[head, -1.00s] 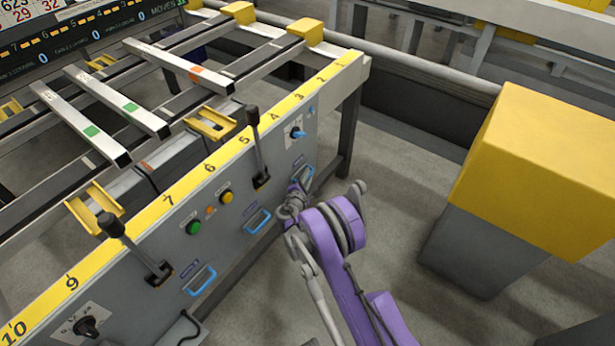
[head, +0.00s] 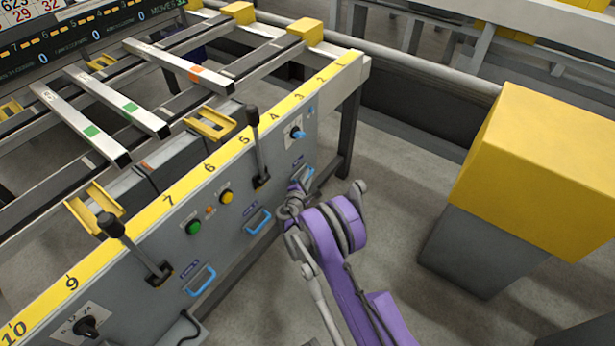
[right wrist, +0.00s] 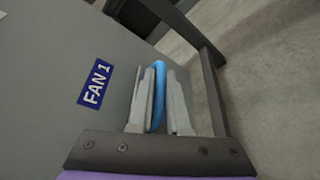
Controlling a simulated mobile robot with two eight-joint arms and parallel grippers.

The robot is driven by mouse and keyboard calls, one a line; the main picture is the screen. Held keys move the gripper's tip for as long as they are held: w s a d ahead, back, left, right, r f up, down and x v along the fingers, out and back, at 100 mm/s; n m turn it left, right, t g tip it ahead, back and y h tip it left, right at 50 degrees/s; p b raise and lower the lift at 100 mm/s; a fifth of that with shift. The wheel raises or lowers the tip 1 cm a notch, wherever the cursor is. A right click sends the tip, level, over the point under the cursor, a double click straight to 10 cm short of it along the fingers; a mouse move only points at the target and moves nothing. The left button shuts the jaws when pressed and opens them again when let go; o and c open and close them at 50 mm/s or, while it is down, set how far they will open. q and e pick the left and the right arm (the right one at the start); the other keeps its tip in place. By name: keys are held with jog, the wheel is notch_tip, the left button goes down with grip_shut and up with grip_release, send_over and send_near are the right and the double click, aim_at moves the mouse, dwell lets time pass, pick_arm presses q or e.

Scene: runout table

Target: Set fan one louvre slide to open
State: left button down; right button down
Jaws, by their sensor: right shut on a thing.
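The fan one louvre slide is a blue handle on the grey panel, partly hidden behind my right gripper in the head view (head: 308,174). In the right wrist view the blue handle (right wrist: 158,85) stands between my two fingers, beside a blue "FAN 1" label (right wrist: 95,84). My right gripper (head: 297,192) is shut on this handle, and its fingers also show in the right wrist view (right wrist: 158,100). How far the slide is moved cannot be told. My left gripper is not in view.
Two more blue handles (head: 258,221) (head: 201,279) sit further left on the panel. Black levers (head: 257,150) (head: 135,250), green (head: 194,227) and yellow (head: 227,196) buttons are also there. A yellow-topped block (head: 530,165) stands to the right; the floor between is clear.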

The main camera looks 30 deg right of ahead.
dwell(0.4)
jog(key=s+d, duration=0.3)
jog(key=s, duration=0.4)
jog(key=shift+b, duration=0.45)
jog(key=shift+s, duration=0.1)
jog(key=c, duration=1.2)
grip_release()
jog(key=shift+o, duration=0.2)
jog(key=shift+a, duration=0.15)
jog(key=p+v, duration=0.1)
jog(key=v, duration=0.9)
jog(key=shift+s+a, duration=0.2)
jog(key=shift+s, duration=0.05)
